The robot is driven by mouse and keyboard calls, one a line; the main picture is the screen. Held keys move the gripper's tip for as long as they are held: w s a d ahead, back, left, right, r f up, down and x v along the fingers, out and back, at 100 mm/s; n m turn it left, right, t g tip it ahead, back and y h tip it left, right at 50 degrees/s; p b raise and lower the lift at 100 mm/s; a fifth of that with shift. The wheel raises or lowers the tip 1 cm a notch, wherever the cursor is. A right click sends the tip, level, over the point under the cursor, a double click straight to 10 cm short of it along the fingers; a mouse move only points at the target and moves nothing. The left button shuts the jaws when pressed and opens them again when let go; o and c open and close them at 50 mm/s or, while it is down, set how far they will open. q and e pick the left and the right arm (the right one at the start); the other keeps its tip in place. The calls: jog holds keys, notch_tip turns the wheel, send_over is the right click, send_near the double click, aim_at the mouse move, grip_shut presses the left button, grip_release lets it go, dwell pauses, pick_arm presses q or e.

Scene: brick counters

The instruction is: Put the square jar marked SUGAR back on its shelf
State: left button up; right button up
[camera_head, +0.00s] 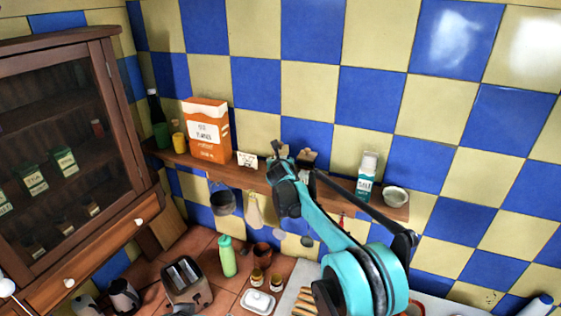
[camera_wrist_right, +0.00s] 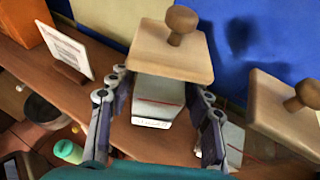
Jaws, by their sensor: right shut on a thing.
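My right gripper (camera_wrist_right: 158,128) is shut on a square white jar (camera_wrist_right: 158,98) with a square wooden lid and round knob, one finger on each side of its body. Any word on the jar is too small or turned away to read. The jar is upright over the wooden shelf (camera_wrist_right: 128,150); I cannot tell whether its base touches. In the head view my right gripper (camera_head: 282,160) is at the wall shelf (camera_head: 240,175), and hides most of the jar there. A second jar (camera_wrist_right: 285,105) with a similar lid stands to the right. My left gripper is not in view.
On the shelf, a small white card (camera_head: 247,159) and an orange box (camera_head: 208,130) stand left of the gripper. A salt carton (camera_head: 367,178) and a bowl (camera_head: 395,196) stand right. Utensils hang below, including a dark pan (camera_head: 223,202). A glazed cabinet (camera_head: 60,140) is at left.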

jog(key=shift+f, duration=0.1)
jog(key=o, duration=1.2)
jog(key=shift+w+f, duration=0.15)
jog(key=shift+w, duration=0.05)
jog(key=shift+s+r, duration=0.2)
jog(key=shift+s+r, duration=0.1)
jog(key=shift+b+v, duration=1.3)
jog(key=shift+v, duration=4.6)
